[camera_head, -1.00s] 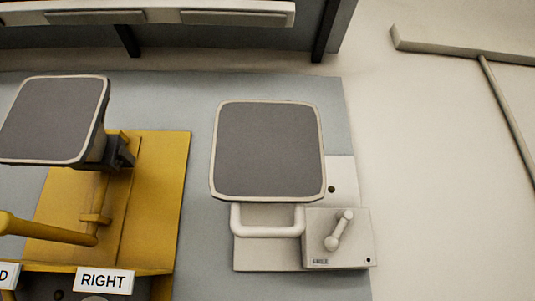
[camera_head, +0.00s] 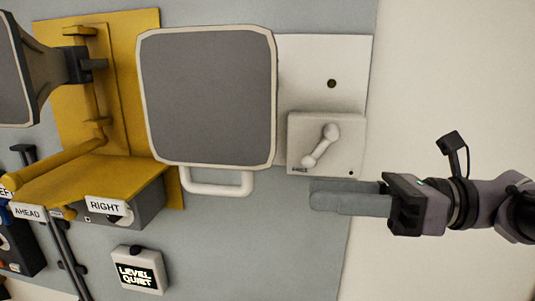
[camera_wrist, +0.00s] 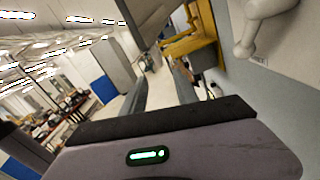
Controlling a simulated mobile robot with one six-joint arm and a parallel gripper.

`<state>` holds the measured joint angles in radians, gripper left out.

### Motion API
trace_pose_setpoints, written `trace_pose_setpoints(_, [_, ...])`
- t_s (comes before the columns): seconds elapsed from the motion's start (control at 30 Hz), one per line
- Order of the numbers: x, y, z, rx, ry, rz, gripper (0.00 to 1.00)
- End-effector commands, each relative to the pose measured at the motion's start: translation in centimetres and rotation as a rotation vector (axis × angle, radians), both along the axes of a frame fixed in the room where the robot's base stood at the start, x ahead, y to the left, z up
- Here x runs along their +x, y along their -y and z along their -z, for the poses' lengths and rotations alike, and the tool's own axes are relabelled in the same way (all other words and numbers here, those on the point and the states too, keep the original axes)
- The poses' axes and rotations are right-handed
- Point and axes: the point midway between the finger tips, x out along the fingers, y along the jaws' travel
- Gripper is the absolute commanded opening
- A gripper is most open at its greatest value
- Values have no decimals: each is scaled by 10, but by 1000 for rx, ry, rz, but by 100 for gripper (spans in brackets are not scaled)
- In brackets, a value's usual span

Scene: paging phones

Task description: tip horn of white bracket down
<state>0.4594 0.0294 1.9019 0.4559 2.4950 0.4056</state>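The white bracket (camera_head: 352,60) is fixed to the grey wall, with a dark grey square horn (camera_head: 207,97) covering its left part. A white loop handle (camera_head: 219,188) sticks out under the horn. A white box with a white lever (camera_head: 321,145) sits on the bracket's lower right; the lever slants, its knob at upper right. My gripper (camera_head: 313,195) comes in from the right, its fingers just below the box and right of the handle in the picture. In the wrist view my gripper (camera_wrist: 162,85) has its fingers apart with nothing between; the lever (camera_wrist: 249,28) is at upper right.
A yellow bracket (camera_head: 146,70) with another horn stands to the left, with a yellow arm and a box labelled RIGHT (camera_head: 104,205). A small LEVEL QUIET box (camera_head: 138,270) is below. The wall right of this box is bare.

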Motion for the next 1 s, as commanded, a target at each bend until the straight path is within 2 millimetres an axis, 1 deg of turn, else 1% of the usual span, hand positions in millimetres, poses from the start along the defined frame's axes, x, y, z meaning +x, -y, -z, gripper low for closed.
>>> trace_pose_setpoints(0.07, [-1,-16,1,-2,2,-6,36])
trace_pose_setpoints(0.2, [2,-56,0,-3,1,-7,36])
trace_pose_setpoints(0.3, [4,-82,0,-3,1,-7,36])
trace_pose_setpoints(0.5, [8,-127,1,-4,1,-7,36])
trace_pose_setpoints(0.6, [9,-145,1,-4,2,-5,36])
trace_pose_setpoints(0.7, [10,-158,2,-5,2,-4,36])
trace_pose_setpoints(0.8, [11,-165,2,-5,3,-3,36])
trace_pose_setpoints(1.0, [12,-168,3,-5,2,-1,36])
